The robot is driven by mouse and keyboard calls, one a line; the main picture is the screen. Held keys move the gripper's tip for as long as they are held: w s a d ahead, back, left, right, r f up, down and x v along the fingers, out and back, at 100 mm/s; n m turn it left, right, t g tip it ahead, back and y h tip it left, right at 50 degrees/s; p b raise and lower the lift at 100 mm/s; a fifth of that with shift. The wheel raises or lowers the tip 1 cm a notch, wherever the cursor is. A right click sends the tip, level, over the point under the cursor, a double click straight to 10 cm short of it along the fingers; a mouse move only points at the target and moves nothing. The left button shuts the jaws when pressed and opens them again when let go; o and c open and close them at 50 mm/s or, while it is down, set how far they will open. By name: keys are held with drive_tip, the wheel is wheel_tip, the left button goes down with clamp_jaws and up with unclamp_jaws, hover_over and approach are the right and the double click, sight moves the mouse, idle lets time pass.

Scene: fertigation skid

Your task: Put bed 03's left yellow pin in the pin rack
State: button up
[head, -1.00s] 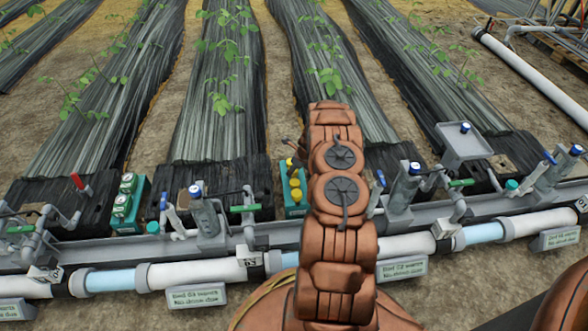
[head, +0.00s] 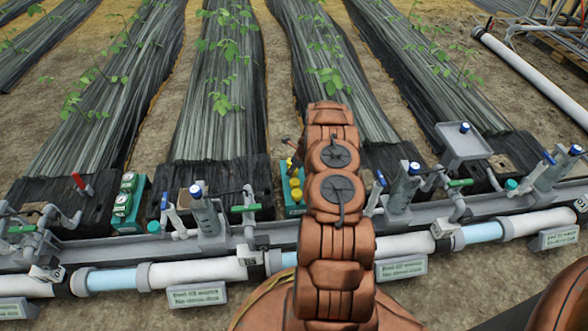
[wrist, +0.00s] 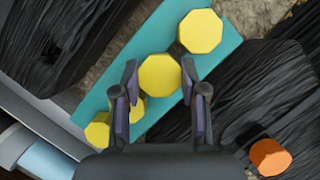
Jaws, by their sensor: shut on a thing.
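My gripper (wrist: 160,72) is shut on a yellow pin (wrist: 159,78), whose eight-sided head shows between the two fingertips. The held pin is over the teal pin rack (wrist: 108,78); I cannot tell whether it is seated or just above. Another yellow pin (wrist: 200,31) stands at the rack's upper end, one (wrist: 97,131) at its lower left, and one (wrist: 136,108) is partly behind the left finger. In the head view the rack (head: 303,207) with yellow pins (head: 295,184) is left of my arm, which hides most of the gripper.
An orange knob (wrist: 270,157) lies at the lower right of the wrist view. A teal box with green tops (head: 126,204) stands further left. Valves with blue caps (head: 196,191) and the white pipe (head: 205,272) run along the front. Dark covered beds (head: 215,120) lie behind.

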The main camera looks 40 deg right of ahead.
drive_tip(key=shift+f, duration=0.75)
drive_tip(key=o, duration=1.2)
drive_tip(key=shift+r+p, duration=2.3)
drive_tip(key=shift+r, duration=1.7)
